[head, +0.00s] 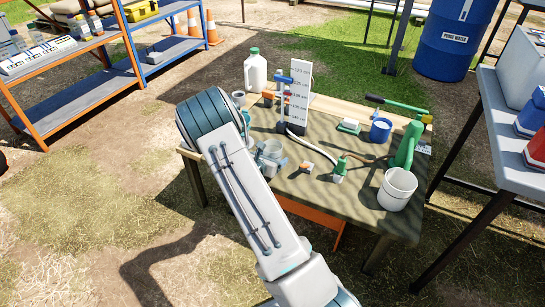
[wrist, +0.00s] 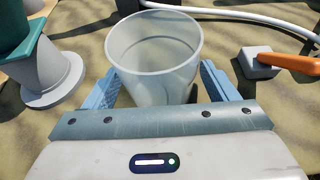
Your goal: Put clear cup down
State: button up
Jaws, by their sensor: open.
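The clear cup (wrist: 155,55) stands upright on the table's cloth, between the two blue fingers of my gripper (wrist: 170,90) in the wrist view. The fingers are open, one on each side of the cup. The cup's lower front is hidden by the gripper body. In the head view the cup (head: 270,150) shows beside my arm near the left part of the table (head: 325,195), and my gripper there is mostly hidden by the arm.
An orange-handled grey item (wrist: 262,62) lies right of the cup, and a grey-and-green stand (wrist: 45,75) is at its left.

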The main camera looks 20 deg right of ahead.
jog(key=p+v, duration=0.3)
jog(key=v, duration=0.8)
jog(key=s+d+r+m+g+y, duration=0.1)
jog(key=s+d+r+m+g, duration=0.2)
jog(key=s+r+m+g, duration=0.8)
jog(key=s+a+r+m+t+y, duration=0.2)
jog(key=s+a+r+m+y, duration=0.2)
jog(key=s+a+m, duration=0.2)
jog(key=s+a+r+m+t+y, duration=0.2)
jog(key=s+a+r+m+y, duration=0.3)
jog(key=s, duration=0.5)
jog(key=a+m, duration=0.2)
jog(key=m, duration=0.1)
jog(key=shift+s+r+y, duration=0.15)
jog(key=shift+r+y, duration=0.05)
jog(key=shift+y, duration=0.1)
